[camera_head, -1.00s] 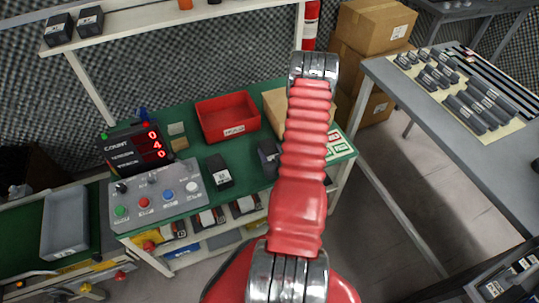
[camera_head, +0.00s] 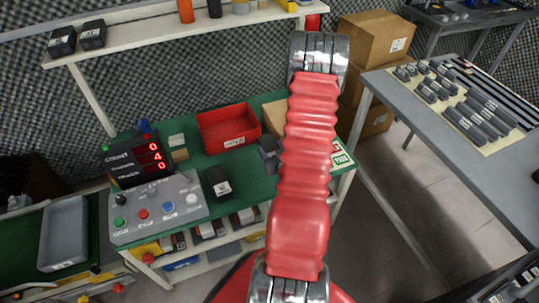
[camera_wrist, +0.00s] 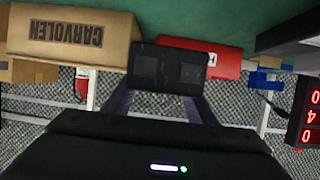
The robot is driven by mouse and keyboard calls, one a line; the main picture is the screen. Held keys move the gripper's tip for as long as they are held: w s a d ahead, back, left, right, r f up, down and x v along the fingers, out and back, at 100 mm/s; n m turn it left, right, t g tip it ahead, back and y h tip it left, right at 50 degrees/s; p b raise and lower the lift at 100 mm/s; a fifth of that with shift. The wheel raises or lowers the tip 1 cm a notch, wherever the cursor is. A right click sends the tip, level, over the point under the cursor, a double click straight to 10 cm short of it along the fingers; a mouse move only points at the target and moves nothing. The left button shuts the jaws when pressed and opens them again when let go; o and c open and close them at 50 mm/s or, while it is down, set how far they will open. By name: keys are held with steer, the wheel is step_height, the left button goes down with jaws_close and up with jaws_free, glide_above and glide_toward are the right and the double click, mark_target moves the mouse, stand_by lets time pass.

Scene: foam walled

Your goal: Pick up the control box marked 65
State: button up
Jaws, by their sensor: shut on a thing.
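A dark control box (camera_wrist: 166,68) fills the top middle of the wrist view, and my gripper (camera_wrist: 162,92) is shut on it, one finger at each side. No number is readable on the face I see. In the head view the dark box (camera_head: 268,153) shows partly beside my red arm, which hides the rest of it and my gripper. It appears just above the green table, but the gap is hard to judge. A second black box (camera_head: 218,182) with a white label stands on the green table to its left; its number is too small to read.
The green table (camera_head: 245,180) also holds a red bin (camera_head: 228,130), a grey button panel (camera_head: 157,208) and a red-digit display (camera_head: 138,160). A cardboard box (camera_wrist: 75,35) is near the held box. A shelf (camera_head: 140,35) overhangs the back. A grey table (camera_head: 470,165) stands at right.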

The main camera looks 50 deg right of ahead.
steer(key=shift+r, duration=0.35)
stand_by(0.4)
